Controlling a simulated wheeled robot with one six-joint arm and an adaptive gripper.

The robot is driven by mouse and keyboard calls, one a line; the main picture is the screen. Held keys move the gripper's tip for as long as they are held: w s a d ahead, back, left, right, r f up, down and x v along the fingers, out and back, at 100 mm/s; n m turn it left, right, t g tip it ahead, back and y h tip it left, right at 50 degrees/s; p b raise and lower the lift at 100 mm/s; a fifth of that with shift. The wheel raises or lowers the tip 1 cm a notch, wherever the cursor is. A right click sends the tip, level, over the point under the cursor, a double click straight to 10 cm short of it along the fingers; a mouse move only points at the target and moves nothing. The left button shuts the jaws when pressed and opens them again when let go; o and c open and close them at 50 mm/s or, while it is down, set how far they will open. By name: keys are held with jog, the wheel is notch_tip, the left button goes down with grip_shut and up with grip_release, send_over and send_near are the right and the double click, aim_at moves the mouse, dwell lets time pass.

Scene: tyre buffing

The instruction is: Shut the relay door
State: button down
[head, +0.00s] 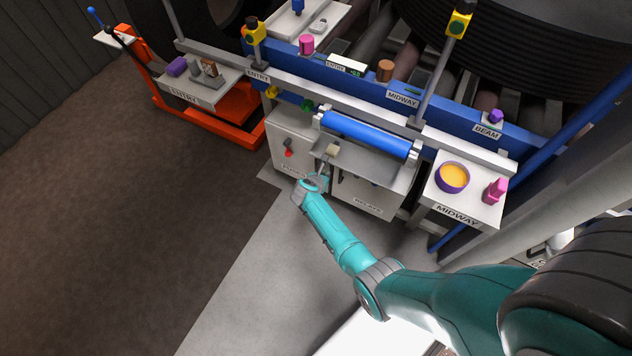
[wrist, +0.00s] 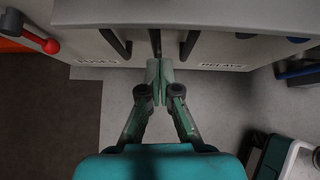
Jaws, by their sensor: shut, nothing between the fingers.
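The relay door (head: 366,198), a pale panel labelled RELAYS, is on the low cabinet under the blue roller in the head view. Its lower edge and label also show right of the middle in the wrist view (wrist: 223,64). I cannot tell how far it stands open. My gripper (wrist: 157,72) is shut and empty, its fingertips at the dark upright bars between the FUSES and RELAYS labels. Whether they touch a bar or door is unclear. In the head view, my arm and the shelf hide much of the fingers and the door's left side.
The fuse door (head: 290,150) is to the left, with a red-knobbed lever (wrist: 38,38) near it. A blue roller (head: 366,133) lies above the grey shelf. A MIDWAY side table (head: 470,204) with a purple bowl (head: 452,177) stands right. Open floor lies left.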

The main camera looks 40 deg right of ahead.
jog(key=v, duration=0.8)
jog(key=shift+w, duration=0.2)
jog(key=shift+a, duration=0.1)
jog(key=s+a+r+n+t+h, duration=0.1)
jog(key=s+a+r+n+t, duration=0.1)
jog(key=s+r+n+t, duration=0.45)
jog(key=s+a+r+n+t+h, duration=0.1)
jog(key=s+a+r+n+t, duration=0.2)
jog(key=s+r+n, duration=0.7)
jog(key=s+a+r+n+y, duration=0.3)
jog(key=s+a+r+n, duration=0.2)
jog(key=n, duration=0.6)
jog(key=s+a+r+n+t+y, duration=0.1)
jog(key=s+a+r+n+y, duration=0.3)
jog(key=s+n, duration=0.5)
jog(key=s+a+r+n+y, duration=0.3)
jog(key=s+a+r+n, duration=0.3)
jog(key=n, duration=0.6)
jog(key=shift+s+r+n+y, duration=0.4)
jog(key=shift+s+r, duration=0.3)
jog(key=shift+s, duration=0.15)
